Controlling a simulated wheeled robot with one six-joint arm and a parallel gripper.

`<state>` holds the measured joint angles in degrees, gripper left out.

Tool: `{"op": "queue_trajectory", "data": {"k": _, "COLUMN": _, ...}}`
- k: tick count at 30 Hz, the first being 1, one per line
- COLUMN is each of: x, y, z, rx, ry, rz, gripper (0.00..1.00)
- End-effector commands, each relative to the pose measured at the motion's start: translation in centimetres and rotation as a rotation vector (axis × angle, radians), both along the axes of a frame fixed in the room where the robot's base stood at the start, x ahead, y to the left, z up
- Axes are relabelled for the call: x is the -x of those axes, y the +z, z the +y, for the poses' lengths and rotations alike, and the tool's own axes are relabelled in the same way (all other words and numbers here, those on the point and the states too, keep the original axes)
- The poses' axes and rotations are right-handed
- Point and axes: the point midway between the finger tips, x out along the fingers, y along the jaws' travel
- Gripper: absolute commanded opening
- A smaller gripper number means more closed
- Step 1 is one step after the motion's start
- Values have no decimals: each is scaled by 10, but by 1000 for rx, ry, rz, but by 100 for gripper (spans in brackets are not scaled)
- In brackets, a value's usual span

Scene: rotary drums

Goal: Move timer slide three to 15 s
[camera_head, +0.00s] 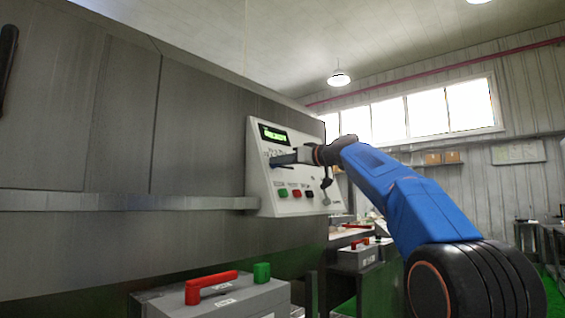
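A white control panel (262,205) is fixed to the grey machine wall. It has a lit green display (274,135) at the top and a row of buttons low down: a green one (283,193), a red one (296,193) and a black one (308,193). My gripper (283,159) is at the panel, below the display and above the buttons, reaching in from the right on my blue arm. It covers the middle of the panel, so the timer slides and their marks cannot be made out. The view is too small to show the finger gap or contact.
A grey box (235,303) with a red handle (211,286) and a green knob (262,272) stands at the lower left. A similar grey box (357,257) stands right of the panel. A metal rail (120,201) runs along the machine wall.

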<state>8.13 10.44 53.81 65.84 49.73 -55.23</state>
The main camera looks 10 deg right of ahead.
Motion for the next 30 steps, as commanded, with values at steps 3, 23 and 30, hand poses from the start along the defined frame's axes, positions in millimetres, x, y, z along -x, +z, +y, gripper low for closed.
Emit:
{"op": "queue_trajectory", "data": {"k": 3, "x": 0, "y": 0, "z": 0, "rx": 0, "ry": 0, "rz": 0, "gripper": 31}}
{"op": "queue_trajectory", "data": {"k": 23, "x": -17, "y": 0, "z": -24, "rx": 0, "ry": -2, "rz": -1, "gripper": 0}}
{"op": "queue_trajectory", "data": {"k": 30, "x": -17, "y": 1, "z": -25, "rx": 0, "ry": 0, "rz": -1, "gripper": 0}}
